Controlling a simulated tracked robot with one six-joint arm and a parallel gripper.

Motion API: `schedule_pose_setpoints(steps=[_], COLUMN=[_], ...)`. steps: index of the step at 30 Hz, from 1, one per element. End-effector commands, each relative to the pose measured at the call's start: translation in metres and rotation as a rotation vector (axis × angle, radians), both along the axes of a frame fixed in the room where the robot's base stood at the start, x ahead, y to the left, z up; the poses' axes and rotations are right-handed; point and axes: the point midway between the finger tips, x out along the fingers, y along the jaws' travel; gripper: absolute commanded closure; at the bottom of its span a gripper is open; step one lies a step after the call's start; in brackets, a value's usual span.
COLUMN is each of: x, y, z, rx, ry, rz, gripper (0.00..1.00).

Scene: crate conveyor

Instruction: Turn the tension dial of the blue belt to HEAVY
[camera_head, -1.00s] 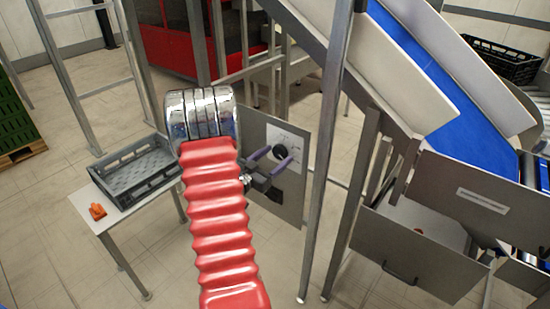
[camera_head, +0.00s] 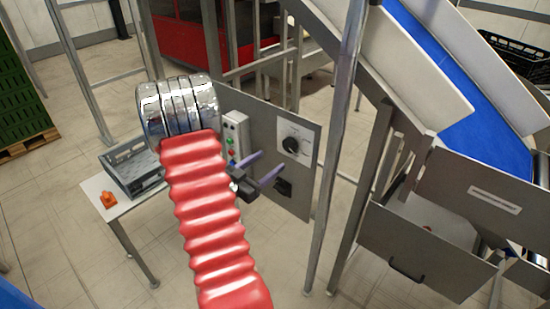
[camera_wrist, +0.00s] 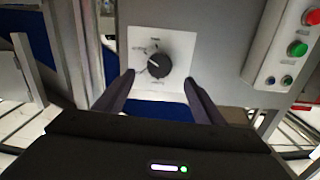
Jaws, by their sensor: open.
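The tension dial (camera_head: 291,146) is a black round knob on a white label plate, fixed to a grey panel (camera_head: 263,126) beside the blue belt. In the wrist view the dial (camera_wrist: 158,66) shows a pale pointer line toward the label's left side; the small lettering is too blurred to read. My gripper (camera_head: 268,170) is open and empty. In the head view it appears to the left of and below the dial. In the wrist view its two fingers (camera_wrist: 158,82) stand apart at either side of the dial's lower part, not visibly touching it. The blue belt (camera_head: 450,90) slopes down at right.
A button box (camera_head: 235,138) with red and green buttons is on the panel left of the dial. A black part (camera_head: 283,187) sits below the dial. A metal post (camera_head: 335,150) stands just right of the panel. A grey crate (camera_head: 132,168) and orange object (camera_head: 109,199) are on a small table.

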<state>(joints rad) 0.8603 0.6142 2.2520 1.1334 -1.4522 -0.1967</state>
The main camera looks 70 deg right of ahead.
Motion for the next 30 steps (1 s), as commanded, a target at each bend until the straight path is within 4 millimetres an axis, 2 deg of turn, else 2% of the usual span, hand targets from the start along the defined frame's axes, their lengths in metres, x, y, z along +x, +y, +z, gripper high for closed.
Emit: schedule_pose_setpoints(steps=[6,10,30], x=[0.013,0.016,0.017], y=[0.027,0.036,0.039], z=[0.000,0.000,0.000], rx=[0.001,0.000,0.000], ry=[0.000,0.000,0.000], rz=[0.003,0.001,-0.001], gripper=[0.37,0.37,0.37])
